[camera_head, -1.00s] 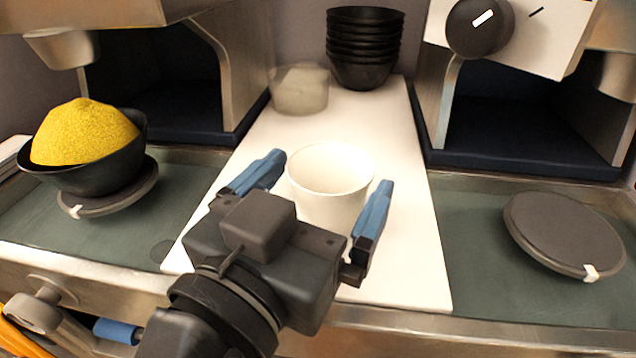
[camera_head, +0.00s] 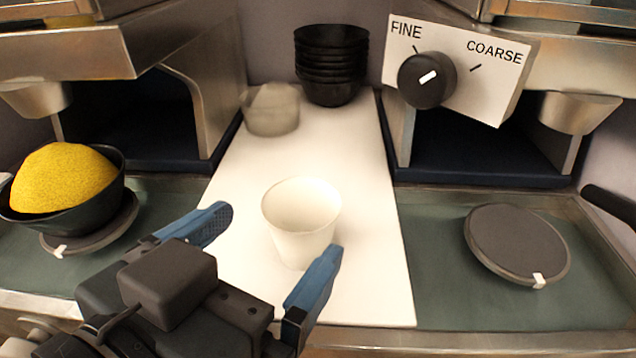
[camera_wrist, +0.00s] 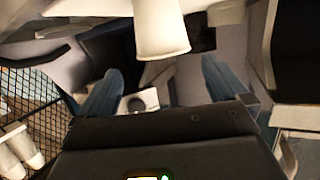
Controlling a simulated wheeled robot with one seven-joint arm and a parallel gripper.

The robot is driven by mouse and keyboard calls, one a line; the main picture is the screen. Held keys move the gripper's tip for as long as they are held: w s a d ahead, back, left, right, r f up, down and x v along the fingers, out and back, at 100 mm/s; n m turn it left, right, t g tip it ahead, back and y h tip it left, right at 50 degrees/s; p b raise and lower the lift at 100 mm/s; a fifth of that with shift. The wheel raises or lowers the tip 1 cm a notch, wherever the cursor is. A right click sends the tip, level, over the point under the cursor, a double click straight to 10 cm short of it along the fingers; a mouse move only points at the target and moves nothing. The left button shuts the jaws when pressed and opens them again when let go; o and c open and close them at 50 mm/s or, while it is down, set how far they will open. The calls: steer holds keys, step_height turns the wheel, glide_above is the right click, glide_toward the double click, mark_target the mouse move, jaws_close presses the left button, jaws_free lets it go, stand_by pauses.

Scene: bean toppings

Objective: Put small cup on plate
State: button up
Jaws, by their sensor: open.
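The small white cup (camera_head: 302,235) stands upright on the white board in the middle of the head view. In the wrist view the cup (camera_wrist: 162,28) shows at the top centre. My gripper (camera_head: 278,234) is open, with its blue fingers apart at the near side of the cup. The right fingertip overlaps the cup's lower right edge in the picture; I cannot tell if it touches. A round dark grey plate (camera_head: 517,243) with a white tab lies empty on the right. A similar plate (camera_head: 92,238) on the left bears a black bowl.
The black bowl (camera_head: 105,200) holds a yellow heap. A stack of black bowls (camera_head: 331,65) and a translucent cup (camera_head: 271,110) stand at the back of the white board (camera_head: 375,285). Grinder-like machines flank the board; the right one has a dial (camera_head: 427,80). The green surface around the right plate is clear.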

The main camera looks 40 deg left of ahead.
mark_target(316, 196)
steer(key=shift+g, duration=0.4)
steer(key=shift+p+x, duration=0.7)
steer(key=shift+x, duration=3.4)
steer(key=shift+a, duration=0.15)
steer(key=c, duration=0.9)
steer(key=shift+r, duration=0.1)
